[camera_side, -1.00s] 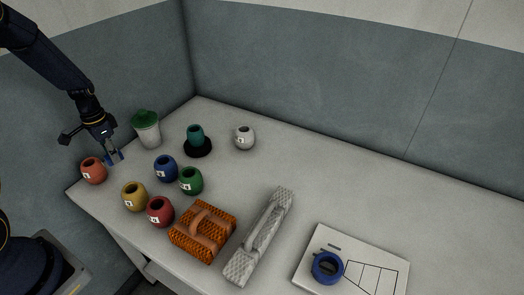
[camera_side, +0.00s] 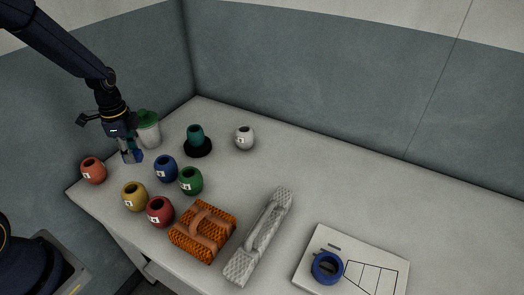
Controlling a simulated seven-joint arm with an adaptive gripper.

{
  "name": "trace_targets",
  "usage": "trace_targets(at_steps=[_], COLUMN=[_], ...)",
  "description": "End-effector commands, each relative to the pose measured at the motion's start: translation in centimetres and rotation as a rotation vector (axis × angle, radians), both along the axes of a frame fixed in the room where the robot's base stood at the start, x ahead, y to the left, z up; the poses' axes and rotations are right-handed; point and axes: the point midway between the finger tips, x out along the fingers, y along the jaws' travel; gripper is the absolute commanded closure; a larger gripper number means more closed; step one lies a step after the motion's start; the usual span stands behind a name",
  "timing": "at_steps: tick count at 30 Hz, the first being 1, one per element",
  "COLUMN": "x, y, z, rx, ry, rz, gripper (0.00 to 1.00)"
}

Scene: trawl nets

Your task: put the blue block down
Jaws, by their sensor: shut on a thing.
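My gripper (camera_side: 130,152) is at the far left of the table, pointing down. It is shut on the blue block (camera_side: 136,157), a small blue piece partly hidden by the fingers. The block is just in front of the white cup with the green lid (camera_side: 148,130), and left of and behind the blue pot (camera_side: 165,168). I cannot tell whether the block touches the table.
Near my gripper stand orange (camera_side: 93,171), yellow (camera_side: 134,196), red (camera_side: 160,211) and green (camera_side: 191,181) pots. A teal pot (camera_side: 195,135) on a black disc and a white pot (camera_side: 245,138) stand behind. The table's right rear (camera_side: 370,185) is clear.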

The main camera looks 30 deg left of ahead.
Motion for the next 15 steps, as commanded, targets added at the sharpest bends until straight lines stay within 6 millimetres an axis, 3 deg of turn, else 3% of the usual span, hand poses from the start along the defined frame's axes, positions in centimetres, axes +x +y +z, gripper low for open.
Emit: trace_targets(at_steps=[3, 9, 15], x=[3.3, 5.9, 6.0], y=[-5.4, -13.7, -17.6], z=[0.0, -0.3, -0.8], rx=[0.0, -0.004, -0.009], ry=[-0.002, -0.007, -0.003], rz=[-0.249, -0.517, -0.61], gripper=[1.0, 1.0, 1.0])
